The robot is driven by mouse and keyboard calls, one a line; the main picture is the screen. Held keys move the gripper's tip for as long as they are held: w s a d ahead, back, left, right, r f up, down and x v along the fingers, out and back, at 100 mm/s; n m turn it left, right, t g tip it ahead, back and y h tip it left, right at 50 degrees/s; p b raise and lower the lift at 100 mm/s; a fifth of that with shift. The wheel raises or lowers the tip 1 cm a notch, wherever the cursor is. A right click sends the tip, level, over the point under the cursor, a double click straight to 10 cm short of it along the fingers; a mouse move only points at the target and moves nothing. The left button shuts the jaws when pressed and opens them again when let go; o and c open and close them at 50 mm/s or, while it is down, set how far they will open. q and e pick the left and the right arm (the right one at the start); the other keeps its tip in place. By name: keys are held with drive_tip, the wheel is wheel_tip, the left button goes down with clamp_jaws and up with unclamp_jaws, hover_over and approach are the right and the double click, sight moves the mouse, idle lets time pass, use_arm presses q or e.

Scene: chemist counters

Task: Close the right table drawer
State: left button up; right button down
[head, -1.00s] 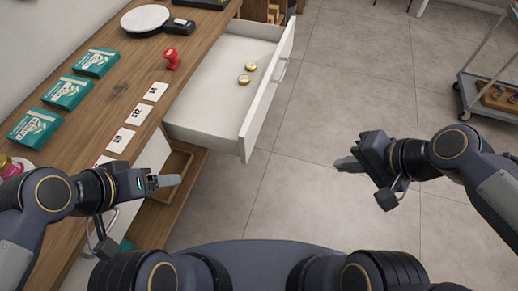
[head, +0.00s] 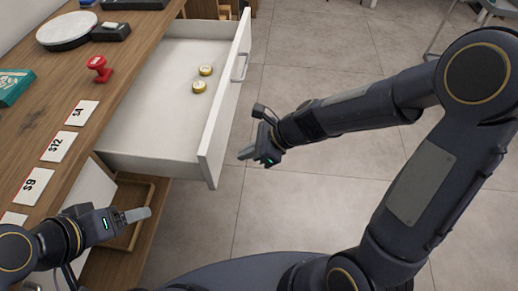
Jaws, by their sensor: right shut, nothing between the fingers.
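The white table drawer (head: 140,128) is pulled out from the wooden counter (head: 62,93), with two small gold-and-white round items (head: 202,78) inside. Its front panel (head: 227,105) faces right and carries a bar handle (head: 241,67). My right gripper (head: 243,154) is shut and empty, just right of the front panel's near part, pointing left with a small gap visible between them. My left gripper (head: 146,213) is at the lower left, below the drawer's near side; its fingers look together, but I cannot tell clearly.
On the counter are a red stamp (head: 100,68), price cards (head: 60,147), a teal box (head: 14,86), a round white plate (head: 66,31) and a black device (head: 111,31). A wooden tray (head: 130,205) sits beneath the drawer. The tiled floor (head: 310,190) at right is open.

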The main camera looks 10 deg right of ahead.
sight(217, 159)
use_arm(q)
drive_tip(key=shift+f, duration=0.45)
use_arm(e)
drive_tip(key=shift+w+a+f, duration=0.25)
drive_tip(key=shift+w+a, duration=0.05)
drive_tip(key=shift+a, duration=0.55)
drive_tip(key=shift+w+a+f, duration=0.2)
drive_tip(key=shift+w+a, duration=0.05)
drive_tip(key=shift+a, duration=0.65)
drive_tip(key=shift+w+a+f, duration=0.25)
drive_tip(key=shift+w+a, duration=0.05)
drive_tip(key=shift+a, duration=0.55)
drive_tip(key=shift+a, duration=0.1)
